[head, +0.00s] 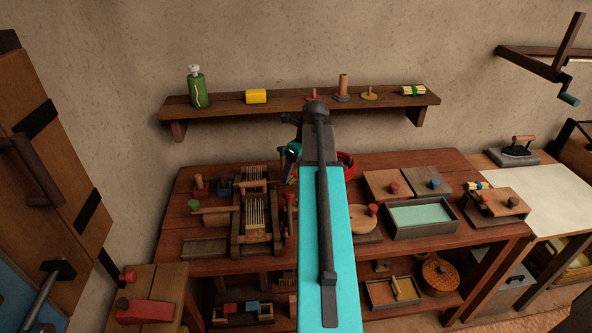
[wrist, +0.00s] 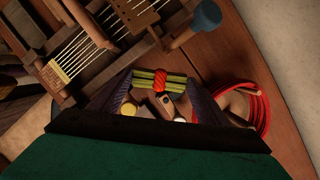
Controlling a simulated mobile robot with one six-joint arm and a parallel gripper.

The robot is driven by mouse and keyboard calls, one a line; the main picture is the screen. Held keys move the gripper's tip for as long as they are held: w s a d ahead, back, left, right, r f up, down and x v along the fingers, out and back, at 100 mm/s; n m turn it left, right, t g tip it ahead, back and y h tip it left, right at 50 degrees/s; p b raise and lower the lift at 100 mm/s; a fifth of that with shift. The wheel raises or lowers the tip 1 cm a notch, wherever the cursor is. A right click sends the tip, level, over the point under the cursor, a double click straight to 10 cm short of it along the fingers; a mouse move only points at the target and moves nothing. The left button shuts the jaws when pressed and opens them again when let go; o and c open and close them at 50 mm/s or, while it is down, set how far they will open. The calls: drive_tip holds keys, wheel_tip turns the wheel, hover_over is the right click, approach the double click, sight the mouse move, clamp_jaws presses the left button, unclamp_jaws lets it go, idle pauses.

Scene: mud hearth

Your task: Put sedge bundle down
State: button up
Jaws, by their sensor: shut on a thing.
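A sedge bundle (wrist: 158,92) of yellow-green stalks with a red tie shows in the wrist view. My gripper (wrist: 160,84) is shut on it, with a dark finger at each end of the stalks. Wooden table surface and small pieces show below and around it; I cannot tell its exact height above them. In the head view my arm hides the bundle and most of the gripper, over the back of the wooden table (head: 450,163). Another bundle (head: 412,90) with a green tie lies on the shelf, and one (head: 477,185) with a blue tie lies at the table's right.
A small loom (head: 255,215) stands left of my arm. A red coil (wrist: 262,110) lies right of the gripper in the wrist view. The wall shelf (head: 280,105) holds a green bottle (head: 197,88) and a yellow block (head: 256,96). A tray (head: 422,231) stands at right.

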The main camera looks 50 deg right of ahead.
sight(296, 173)
wheel_tip(296, 173, up, 6)
drive_tip(key=p, duration=0.5)
drive_tip(key=shift+f, duration=0.25)
drive_tip(key=shift+f, duration=0.1)
idle(0.4)
